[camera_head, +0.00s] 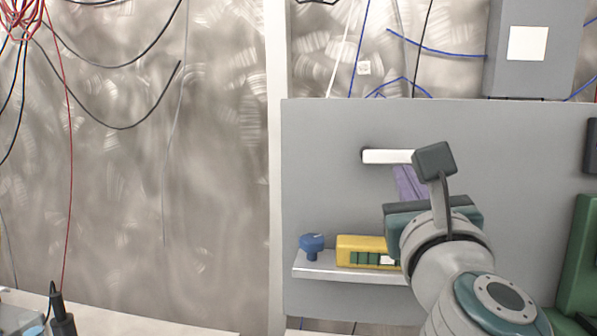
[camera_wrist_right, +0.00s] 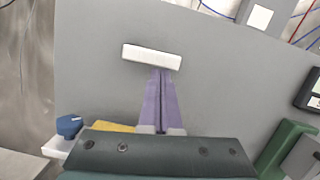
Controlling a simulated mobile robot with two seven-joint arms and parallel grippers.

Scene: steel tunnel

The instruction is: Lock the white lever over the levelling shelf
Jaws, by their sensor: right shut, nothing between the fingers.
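The white lever (camera_head: 388,156) lies about level on the grey panel, above the levelling shelf (camera_head: 318,267). A dark edge shows at its left end; its right end is hidden behind my right wrist. In the right wrist view the whole white bar (camera_wrist_right: 151,57) shows. My right gripper (camera_head: 401,168) has purple fingers, shut together and empty. In the wrist view the fingertips (camera_wrist_right: 163,71) are just under the right part of the lever; I cannot tell if they touch. The shelf carries a yellow spirit level (camera_head: 360,243) and a blue knob (camera_head: 312,244) at its left end. My left gripper is out of view.
The grey panel (camera_head: 325,190) is bare around the lever. A green housing (camera_head: 581,255) stands at the right edge. A grey box (camera_head: 530,45) with a white square is above the panel. Loose cables (camera_head: 120,125) hang at the left.

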